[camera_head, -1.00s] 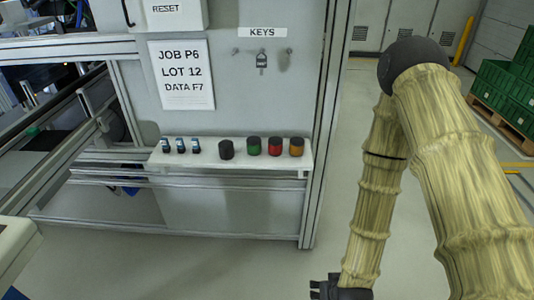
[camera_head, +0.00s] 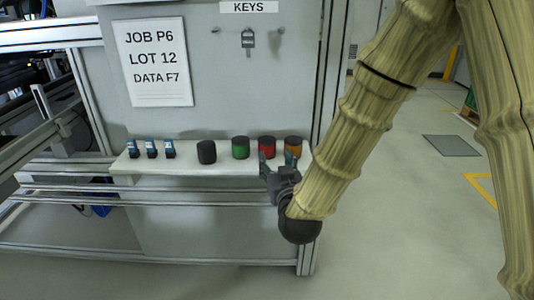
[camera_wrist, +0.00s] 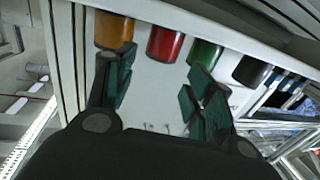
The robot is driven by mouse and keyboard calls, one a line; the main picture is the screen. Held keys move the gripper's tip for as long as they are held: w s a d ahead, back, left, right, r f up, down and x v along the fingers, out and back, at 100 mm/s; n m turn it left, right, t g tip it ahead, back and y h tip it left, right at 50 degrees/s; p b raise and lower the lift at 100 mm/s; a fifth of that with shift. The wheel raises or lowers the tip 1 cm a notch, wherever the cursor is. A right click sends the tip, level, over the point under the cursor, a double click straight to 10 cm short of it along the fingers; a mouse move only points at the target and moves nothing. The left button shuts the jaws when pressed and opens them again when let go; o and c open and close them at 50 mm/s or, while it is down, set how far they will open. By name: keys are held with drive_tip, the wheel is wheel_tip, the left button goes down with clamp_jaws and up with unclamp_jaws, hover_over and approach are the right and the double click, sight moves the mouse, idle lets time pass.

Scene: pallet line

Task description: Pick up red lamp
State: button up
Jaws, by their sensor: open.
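The red lamp (camera_head: 267,147) is a short red cylinder with a dark top, standing on the white shelf (camera_head: 190,165) between the green lamp (camera_head: 240,148) and the orange lamp (camera_head: 293,145). In the wrist view the red lamp (camera_wrist: 165,44) shows beyond my fingertips, in the gap between them. My gripper (camera_head: 278,160) is open and empty, at the shelf's front edge near the red and orange lamps. Its green-padded fingers also show in the wrist view (camera_wrist: 158,85).
A plain dark cylinder (camera_head: 206,152) and several small blue-black parts (camera_head: 151,149) stand further left on the shelf. A wall panel behind holds a job sheet (camera_head: 153,62) and a hanging key (camera_head: 248,40).

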sight(269, 146)
drive_tip(key=w, duration=0.1)
drive_tip(key=w+a, duration=0.1)
drive_tip(key=w, duration=0.3)
drive_tip(key=shift+a+r, duration=0.2)
drive_tip(key=shift+a, duration=0.05)
drive_tip(key=shift+w+a, duration=0.15)
drive_tip(key=shift+w, duration=0.8)
drive_tip(key=shift+w+a, duration=0.2)
drive_tip(key=shift+w, duration=0.75)
drive_tip(key=shift+w+a, duration=0.15)
drive_tip(key=shift+w, duration=0.8)
drive_tip(key=c, duration=0.7)
